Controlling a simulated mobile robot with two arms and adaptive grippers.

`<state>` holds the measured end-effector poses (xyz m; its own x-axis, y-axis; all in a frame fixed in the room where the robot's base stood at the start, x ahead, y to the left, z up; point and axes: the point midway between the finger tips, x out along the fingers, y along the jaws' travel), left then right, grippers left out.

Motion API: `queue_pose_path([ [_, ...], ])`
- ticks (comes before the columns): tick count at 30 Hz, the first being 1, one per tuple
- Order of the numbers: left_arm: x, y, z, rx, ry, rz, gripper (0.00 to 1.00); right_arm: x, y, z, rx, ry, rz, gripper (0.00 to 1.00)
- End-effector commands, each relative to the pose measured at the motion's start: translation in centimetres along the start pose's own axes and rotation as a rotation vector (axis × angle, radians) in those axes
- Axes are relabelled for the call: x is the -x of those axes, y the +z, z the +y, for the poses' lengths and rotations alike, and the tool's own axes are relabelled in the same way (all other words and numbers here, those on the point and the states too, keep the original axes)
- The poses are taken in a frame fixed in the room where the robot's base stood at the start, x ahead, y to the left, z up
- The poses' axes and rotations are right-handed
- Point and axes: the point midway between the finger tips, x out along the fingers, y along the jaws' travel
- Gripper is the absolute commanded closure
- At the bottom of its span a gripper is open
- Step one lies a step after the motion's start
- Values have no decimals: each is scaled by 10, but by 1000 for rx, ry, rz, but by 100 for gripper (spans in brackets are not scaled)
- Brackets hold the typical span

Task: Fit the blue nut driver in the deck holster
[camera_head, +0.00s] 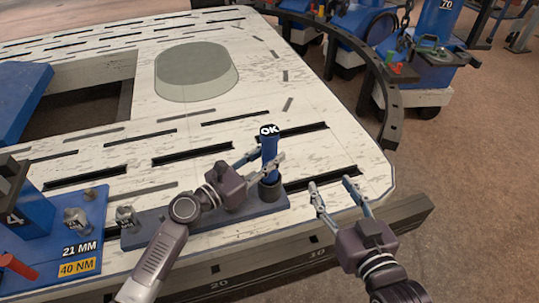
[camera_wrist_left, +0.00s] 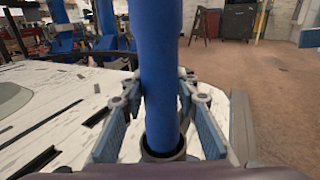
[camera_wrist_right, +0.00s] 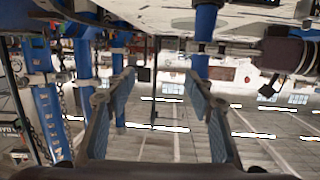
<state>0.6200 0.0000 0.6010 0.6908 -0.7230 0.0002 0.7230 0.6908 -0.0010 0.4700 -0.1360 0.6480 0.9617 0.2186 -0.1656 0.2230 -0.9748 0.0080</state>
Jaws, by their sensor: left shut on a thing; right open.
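The blue nut driver (camera_head: 269,142) stands upright with an OK label on its top. Its lower end is inside the dark ring of the deck holster (camera_head: 270,191), at the right end of a grey bar; how deep it sits is hidden. In the left wrist view the blue shaft (camera_wrist_left: 160,60) goes down into the dark ring (camera_wrist_left: 163,150). My left gripper (camera_head: 268,157) is shut on the nut driver, a finger on either side, above the ring. My right gripper (camera_head: 330,183) is open and empty, to the right of the holster, near the deck's corner.
A blue block with 21 MM and 40 NM labels (camera_head: 75,235) and metal sockets stands at the left. The slotted white deck (camera_head: 220,110) is mostly clear behind the holster. A dark curved rail (camera_head: 375,80) runs along the right, with blue carts (camera_head: 420,85) beyond it.

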Motion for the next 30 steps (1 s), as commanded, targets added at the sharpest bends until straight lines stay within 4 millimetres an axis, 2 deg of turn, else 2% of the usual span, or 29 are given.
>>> queue_pose_path([
  [30, -1, -2, 0, -1, 1, -6, 100, -2, -25, -3, -4, -6, 108, 51],
])
